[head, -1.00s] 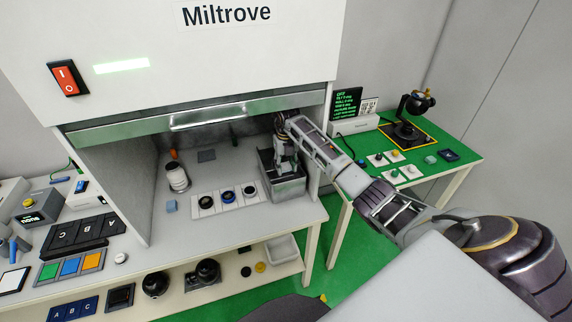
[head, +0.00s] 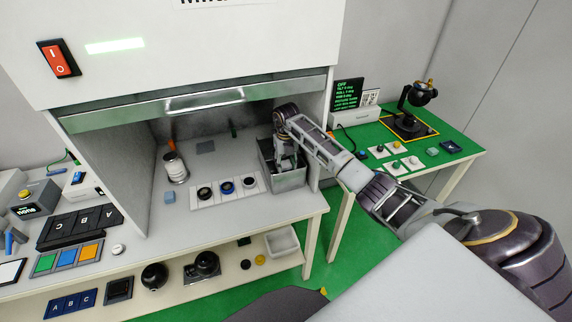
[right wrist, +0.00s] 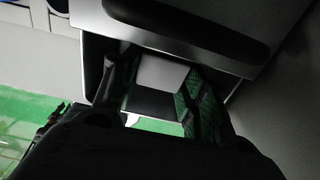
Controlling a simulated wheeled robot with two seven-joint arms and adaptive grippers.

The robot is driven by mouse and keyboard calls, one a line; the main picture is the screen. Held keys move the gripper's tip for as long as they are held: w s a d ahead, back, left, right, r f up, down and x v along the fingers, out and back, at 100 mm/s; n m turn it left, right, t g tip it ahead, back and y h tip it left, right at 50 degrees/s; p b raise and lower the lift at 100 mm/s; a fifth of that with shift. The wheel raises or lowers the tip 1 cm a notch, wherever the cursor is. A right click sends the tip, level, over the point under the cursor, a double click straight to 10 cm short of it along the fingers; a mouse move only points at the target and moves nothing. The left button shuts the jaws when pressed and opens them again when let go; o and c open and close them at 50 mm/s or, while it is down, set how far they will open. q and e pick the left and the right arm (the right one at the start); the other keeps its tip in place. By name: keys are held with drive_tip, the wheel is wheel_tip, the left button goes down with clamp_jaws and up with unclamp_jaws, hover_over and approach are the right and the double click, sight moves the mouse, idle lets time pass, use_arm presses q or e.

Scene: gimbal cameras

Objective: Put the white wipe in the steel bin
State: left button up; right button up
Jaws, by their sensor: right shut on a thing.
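The steel bin (head: 291,181) is an open grey metal box at the right end of the hood's work surface. My right gripper (head: 284,163) points down into its mouth, with the fingertips partly hidden by the bin's walls. In the right wrist view the two fingers (right wrist: 160,88) are shut on a pale, flat-faced thing, the white wipe (right wrist: 160,72). The wipe cannot be made out in the head view. Whether it touches the bin is not clear. My left gripper is not in view.
The hood's raised sash (head: 200,101) hangs close above my right wrist. A green-topped side table (head: 440,165) stands at the right.

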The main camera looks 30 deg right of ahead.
drive_tip(key=shift+w, duration=0.1)
idle(0.3)
drive_tip(key=o, duration=1.4)
drive_tip(key=shift+r, duration=3.75)
drive_tip(key=shift+f, duration=0.1)
